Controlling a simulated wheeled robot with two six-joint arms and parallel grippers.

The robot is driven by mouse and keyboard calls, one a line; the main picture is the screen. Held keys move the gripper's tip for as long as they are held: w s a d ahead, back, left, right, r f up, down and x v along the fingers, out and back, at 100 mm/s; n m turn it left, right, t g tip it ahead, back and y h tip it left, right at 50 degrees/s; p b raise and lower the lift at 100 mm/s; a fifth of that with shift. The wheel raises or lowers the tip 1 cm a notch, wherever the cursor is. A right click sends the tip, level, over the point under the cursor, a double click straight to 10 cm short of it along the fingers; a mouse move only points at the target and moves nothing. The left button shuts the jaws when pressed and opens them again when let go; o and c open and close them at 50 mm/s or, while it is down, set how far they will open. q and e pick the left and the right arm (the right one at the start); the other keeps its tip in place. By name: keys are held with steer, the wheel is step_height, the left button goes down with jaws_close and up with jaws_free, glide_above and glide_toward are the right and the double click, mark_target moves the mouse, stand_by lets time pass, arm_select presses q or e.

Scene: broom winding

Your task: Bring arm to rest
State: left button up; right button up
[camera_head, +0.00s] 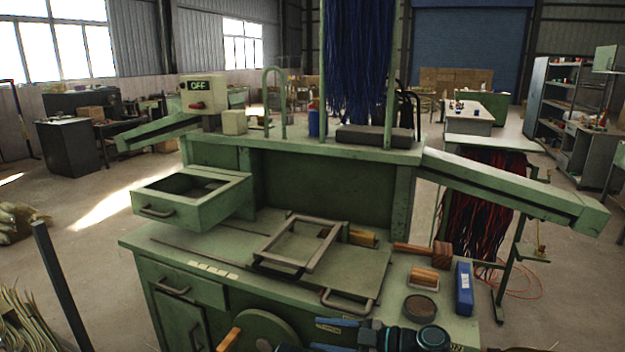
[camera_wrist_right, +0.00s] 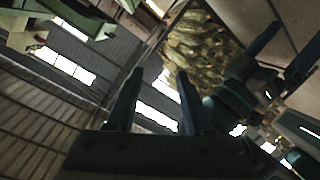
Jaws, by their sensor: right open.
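My right gripper (camera_head: 316,334) shows at the bottom of the head view, in front of the green workbench (camera_head: 225,262). Its two blue fingers point left, apart and with nothing between them. In the right wrist view the fingers of my right gripper (camera_wrist_right: 156,88) are also spread and empty. My left gripper does not show in the head view.
A drawer (camera_head: 190,198) stands open on the left. A round green disc (camera_head: 262,331) is near the right gripper. Straw bundles (camera_head: 25,325) lie lower left.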

steer(key=s+d+f+m+g+h, duration=0.1)
steer(key=d+f+m+g+h, duration=0.1)
steer(key=f+m+h, duration=0.4)
steer(key=s+d+f+m+g+h, duration=0.2)
steer(key=f+m, duration=0.2)
steer(key=f, duration=0.3)
steer(key=s+d+f+m+h, duration=0.2)
steer(key=d+f+m+h, duration=0.3)
steer(key=d+m+h, duration=0.35)
steer(key=s+a+r+n+g+p, duration=0.1)
steer(key=s+a+r+g+p, duration=0.1)
steer(key=s+a+r+p, duration=0.3)
steer(key=a+r+p, duration=0.4)
steer(key=r, duration=0.1)
steer(key=shift+s+a+n+p, duration=0.2)
steer(key=shift+s+n+p, duration=0.15)
steer(key=shift+s+p, duration=0.05)
stand_by(0.5)
